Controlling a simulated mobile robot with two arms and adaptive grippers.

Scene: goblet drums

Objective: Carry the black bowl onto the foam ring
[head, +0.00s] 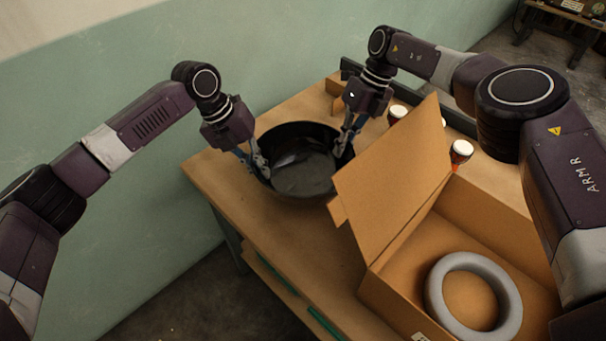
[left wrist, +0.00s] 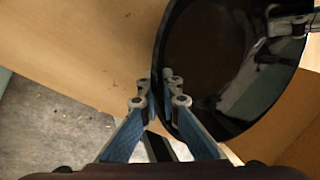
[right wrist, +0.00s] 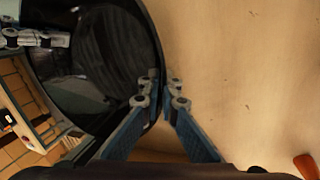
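The black bowl (head: 300,178) is at the far left end of the wooden table, upright; I cannot tell whether it touches the tabletop. My left gripper (head: 262,166) is shut on its left rim, one finger inside and one outside, as the left wrist view (left wrist: 160,97) shows. My right gripper (head: 346,142) is shut on the opposite rim in the same way, seen in the right wrist view (right wrist: 158,96). The grey foam ring (head: 436,290) lies flat inside the open cardboard box (head: 400,292) at the lower right.
A raised box flap (head: 395,170) stands between the bowl and the ring. Small goblet drums (head: 461,152) stand behind the box. Bare tabletop (head: 290,245) lies in front of the bowl. A green wall (head: 110,220) is close on the left.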

